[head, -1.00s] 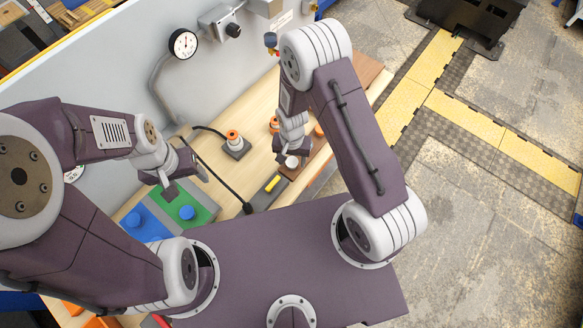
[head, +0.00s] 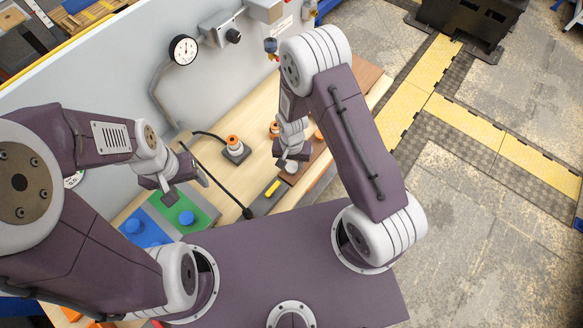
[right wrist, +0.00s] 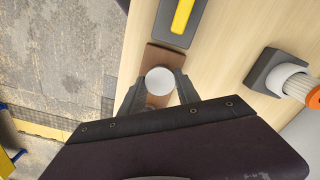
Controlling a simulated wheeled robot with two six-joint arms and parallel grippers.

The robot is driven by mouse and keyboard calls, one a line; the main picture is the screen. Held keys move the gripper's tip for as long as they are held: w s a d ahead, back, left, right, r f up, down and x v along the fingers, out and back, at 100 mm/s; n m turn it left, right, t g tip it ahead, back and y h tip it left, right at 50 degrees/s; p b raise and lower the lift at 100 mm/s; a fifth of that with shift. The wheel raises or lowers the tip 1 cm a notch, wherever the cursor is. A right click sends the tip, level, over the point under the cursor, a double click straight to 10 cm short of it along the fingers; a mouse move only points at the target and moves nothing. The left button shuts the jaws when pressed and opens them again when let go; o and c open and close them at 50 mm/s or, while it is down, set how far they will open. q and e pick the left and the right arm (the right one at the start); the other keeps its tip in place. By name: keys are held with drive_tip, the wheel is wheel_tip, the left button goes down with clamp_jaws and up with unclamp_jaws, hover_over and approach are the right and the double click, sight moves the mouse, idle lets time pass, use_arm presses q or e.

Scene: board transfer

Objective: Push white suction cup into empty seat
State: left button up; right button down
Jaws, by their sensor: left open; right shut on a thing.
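The white suction cup (right wrist: 159,80) shows as a pale round top in the right wrist view, over the brown board (right wrist: 166,55). My right gripper (right wrist: 160,88) has a finger on each side of it and is shut on it. In the head view the cup (head: 291,167) shows just below my right gripper (head: 290,155), at the near end of the board (head: 317,152). The seat under the cup is hidden, and I cannot tell how deep the cup sits. My left gripper (head: 167,184) is open and empty, above the green and blue panels.
An orange-topped part stands on a grey block (head: 235,153) left of the board. A grey block with a yellow bar (head: 272,188) lies near the cup. Orange parts (head: 275,129) stand near the board. A black cable (head: 218,180) crosses the table.

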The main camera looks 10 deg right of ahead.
sight(292, 166)
drive_tip(key=shift+r+p, duration=0.75)
drive_tip(key=shift+r, duration=0.25)
drive_tip(key=shift+r, duration=0.1)
wheel_tip(292, 166, up, 4)
drive_tip(key=p, duration=0.4)
drive_tip(key=shift+r, duration=0.25)
drive_tip(key=shift+f, duration=0.1)
